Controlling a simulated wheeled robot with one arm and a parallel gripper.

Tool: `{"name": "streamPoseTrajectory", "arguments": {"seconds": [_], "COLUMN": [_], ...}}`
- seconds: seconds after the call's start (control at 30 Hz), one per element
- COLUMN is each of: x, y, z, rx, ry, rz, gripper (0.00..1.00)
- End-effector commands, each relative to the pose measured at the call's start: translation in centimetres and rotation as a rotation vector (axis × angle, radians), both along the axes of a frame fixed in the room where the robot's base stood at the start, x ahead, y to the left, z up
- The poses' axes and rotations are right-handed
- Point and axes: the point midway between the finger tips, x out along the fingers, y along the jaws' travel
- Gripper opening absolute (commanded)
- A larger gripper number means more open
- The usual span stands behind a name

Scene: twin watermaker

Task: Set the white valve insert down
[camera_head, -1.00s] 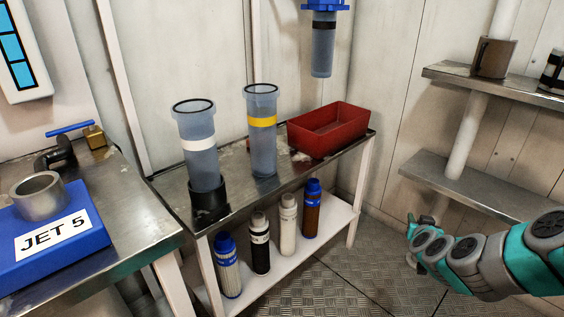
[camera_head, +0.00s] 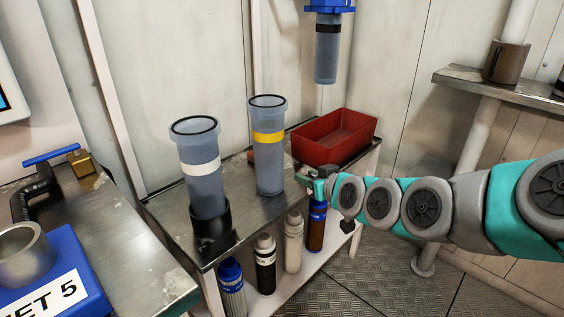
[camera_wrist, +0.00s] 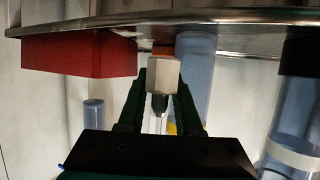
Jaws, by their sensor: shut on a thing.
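In the wrist view, which appears upside down, my gripper (camera_wrist: 161,92) has its two dark green fingers on either side of the white valve insert (camera_wrist: 164,74), a small pale block with a grey rounded part below it in the picture. The fingers are shut on it. In the head view, my gripper (camera_head: 311,178) is at the front right edge of the metal table (camera_head: 262,212), in front of the red bin. The insert cannot be made out clearly there. Whether it touches the tabletop cannot be told.
A red bin (camera_head: 334,136) stands at the table's back right, also in the wrist view (camera_wrist: 78,54). A yellow-banded housing (camera_head: 268,160) stands left of my gripper, and a white-banded housing (camera_head: 203,180) farther left. Several filter cartridges (camera_head: 265,265) stand on the lower shelf.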

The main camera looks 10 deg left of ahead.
Motion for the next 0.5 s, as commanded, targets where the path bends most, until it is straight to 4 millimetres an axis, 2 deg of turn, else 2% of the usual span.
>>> {"name": "streamPoseTrajectory", "arguments": {"seconds": [0.5], "x": [9.1], "y": [3.4], "z": [-0.9], "rx": [-0.001], "ry": [0.002], "rz": [-0.001], "gripper": [0.0]}}
